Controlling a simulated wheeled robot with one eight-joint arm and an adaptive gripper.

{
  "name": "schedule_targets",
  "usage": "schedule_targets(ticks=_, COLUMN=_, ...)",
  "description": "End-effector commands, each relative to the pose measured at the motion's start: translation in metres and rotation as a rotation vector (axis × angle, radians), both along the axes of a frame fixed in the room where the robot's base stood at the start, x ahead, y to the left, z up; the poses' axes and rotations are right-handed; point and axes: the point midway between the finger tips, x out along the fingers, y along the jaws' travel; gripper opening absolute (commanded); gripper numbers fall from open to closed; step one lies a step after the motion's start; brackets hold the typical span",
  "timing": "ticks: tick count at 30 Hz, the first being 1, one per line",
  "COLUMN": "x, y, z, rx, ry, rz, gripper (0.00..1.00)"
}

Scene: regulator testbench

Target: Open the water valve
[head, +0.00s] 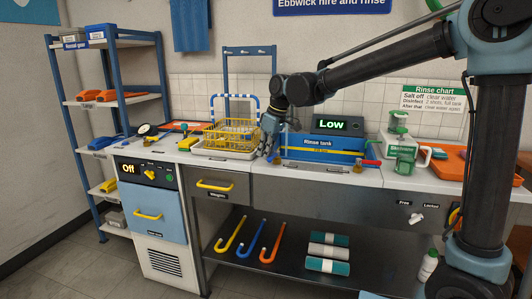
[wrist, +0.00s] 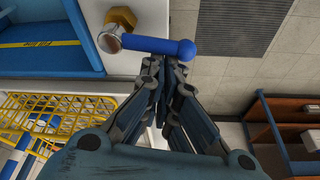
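The water valve has a blue lever (wrist: 160,46) on a round metal and brass fitting (wrist: 115,28), seen in the wrist view beside the blue rinse tank. The lever lies roughly level across that picture, with its rounded end at the right. My gripper (wrist: 164,72) is just below the lever's free end in that view, its fingertips close together with nothing seen between them. Whether they touch the lever is unclear. In the head view my gripper (head: 268,148) is low over the counter, at the left end of the rinse tank (head: 325,143), and largely hides the blue lever.
A yellow basket (head: 230,133) stands left of my gripper. A red-handled valve (head: 370,162) sits at the tank's right end. A green and white disinfectant jug (head: 398,145) stands further right. The "Low" display (head: 335,124) is behind the tank.

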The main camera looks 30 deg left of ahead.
Motion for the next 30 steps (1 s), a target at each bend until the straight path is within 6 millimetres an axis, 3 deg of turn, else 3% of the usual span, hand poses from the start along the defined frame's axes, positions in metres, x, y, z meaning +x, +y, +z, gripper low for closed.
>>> schedule_targets(ticks=10, x=0.0, y=0.003, z=-0.001, rx=-0.003, ry=0.0, rz=0.0, gripper=0.0)
schedule_targets(ticks=20, x=0.004, y=0.035, z=-0.009, rx=-0.001, ry=0.001, rz=-0.006, gripper=0.0)
schedule_targets(ticks=30, x=0.007, y=0.018, z=0.038, rx=0.0, ry=0.001, rz=-0.01, gripper=0.0)
